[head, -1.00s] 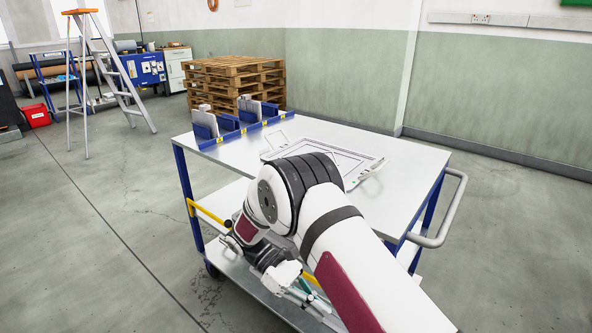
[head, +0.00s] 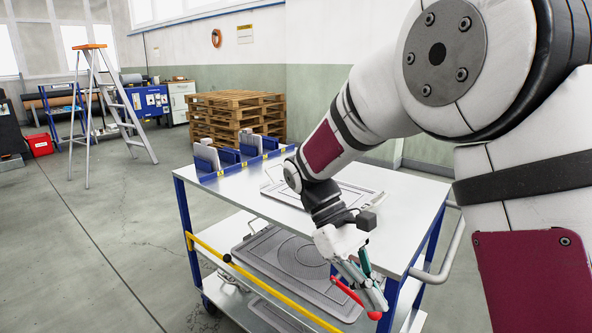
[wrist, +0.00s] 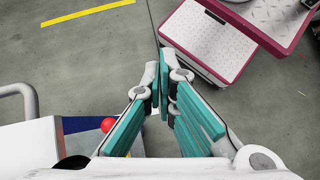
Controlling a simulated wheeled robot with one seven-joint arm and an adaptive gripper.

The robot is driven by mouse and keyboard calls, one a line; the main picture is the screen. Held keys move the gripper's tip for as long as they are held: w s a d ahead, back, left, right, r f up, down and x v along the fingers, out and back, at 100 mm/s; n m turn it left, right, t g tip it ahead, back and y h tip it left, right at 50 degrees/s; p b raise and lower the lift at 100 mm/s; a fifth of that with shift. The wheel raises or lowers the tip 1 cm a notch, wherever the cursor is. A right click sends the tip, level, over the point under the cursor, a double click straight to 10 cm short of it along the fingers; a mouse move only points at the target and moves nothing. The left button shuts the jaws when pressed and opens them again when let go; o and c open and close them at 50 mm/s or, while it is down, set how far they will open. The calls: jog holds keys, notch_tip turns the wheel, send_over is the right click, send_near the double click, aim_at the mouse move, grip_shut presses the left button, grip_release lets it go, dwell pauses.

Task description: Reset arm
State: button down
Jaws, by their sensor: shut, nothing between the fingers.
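My gripper (head: 374,300) hangs at the end of my bent arm, pointing down, by the near right part of the trolley (head: 410,187). It is shut and empty. In the wrist view the teal-padded fingers of my gripper (wrist: 162,72) meet at their tips, over grey floor. A red part (head: 345,291) shows close behind the fingers in the head view. A round red end (wrist: 107,125) shows left of the fingers in the wrist view, near the trolley's corner. I cannot tell whether the fingers touch it.
A frame-like plate (head: 345,196) lies on the trolley top, partly behind my arm. A blue rack (head: 228,166) with upright plates stands at the top's far left. A grey tray (head: 262,250) sits on the shelf below. Pallets, a stepladder (head: 120,105) and open floor lie beyond.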

jog(key=s+d+r+m+t+y, duration=0.1)
jog(key=s+d+r+m+y, duration=0.1)
jog(key=s+d+r, duration=0.3)
jog(key=s+d+r+m+t+y, duration=0.15)
jog(key=s+m+t+y, duration=0.35)
jog(key=s, duration=1.4)
notch_tip(320, 180, up, 21)
jog(key=t+h+p, duration=0.1)
jog(key=t+p, duration=0.3)
jog(key=p, duration=1.5)
jog(key=shift+w+m+t, duration=0.15)
jog(key=shift+m+t, duration=0.15)
jog(key=shift+f, duration=0.1)
